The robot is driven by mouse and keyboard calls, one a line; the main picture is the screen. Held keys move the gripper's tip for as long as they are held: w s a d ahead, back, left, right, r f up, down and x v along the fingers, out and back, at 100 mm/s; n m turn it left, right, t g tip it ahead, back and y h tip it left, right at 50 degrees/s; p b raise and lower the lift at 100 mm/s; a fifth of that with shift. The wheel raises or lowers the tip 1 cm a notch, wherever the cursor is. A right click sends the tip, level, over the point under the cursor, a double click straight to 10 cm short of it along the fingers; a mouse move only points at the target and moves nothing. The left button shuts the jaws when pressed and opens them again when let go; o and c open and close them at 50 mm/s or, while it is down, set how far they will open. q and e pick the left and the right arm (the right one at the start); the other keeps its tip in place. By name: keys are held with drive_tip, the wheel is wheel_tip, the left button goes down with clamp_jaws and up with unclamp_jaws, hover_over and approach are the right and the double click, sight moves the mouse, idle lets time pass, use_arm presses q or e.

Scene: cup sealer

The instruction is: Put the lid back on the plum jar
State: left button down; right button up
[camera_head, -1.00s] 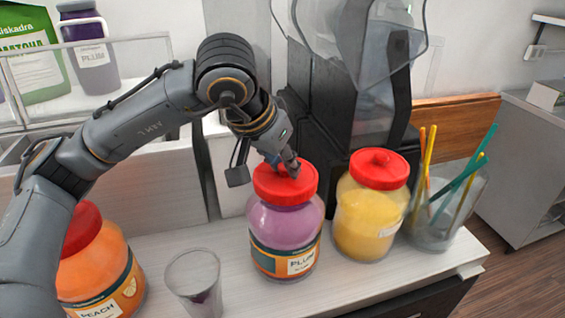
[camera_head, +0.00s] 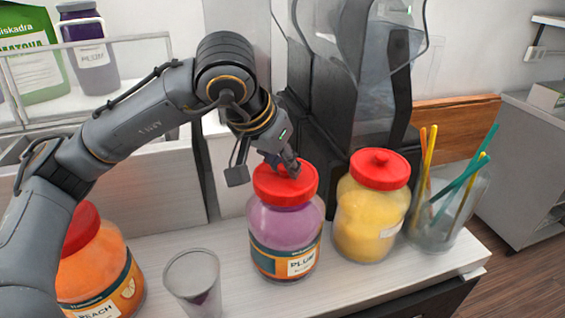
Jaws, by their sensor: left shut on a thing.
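The plum jar (camera_head: 285,228) stands upright on the counter, purple inside, with a dark label reading PLUM. Its red lid (camera_head: 287,188) sits on top of the jar's mouth and looks level. My left gripper (camera_head: 289,168) comes down from above and is shut on the lid's knob, which the fingers partly hide. I cannot tell whether the lid is fully seated. My right gripper is not in view.
A yellow jar (camera_head: 368,222) with a red lid stands close on the right, beside a clear holder of straws (camera_head: 440,222). A clear cup (camera_head: 192,278) and an orange peach jar (camera_head: 97,265) are on the left. A dark machine (camera_head: 325,120) stands behind.

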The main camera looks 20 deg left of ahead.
use_arm(q)
drive_tip(key=c, duration=0.5)
unclamp_jaws()
drive_tip(key=shift+r+p, duration=2.05)
drive_tip(key=shift+r, duration=1.5)
drive_tip(key=shift+c, duration=0.5)
clamp_jaws()
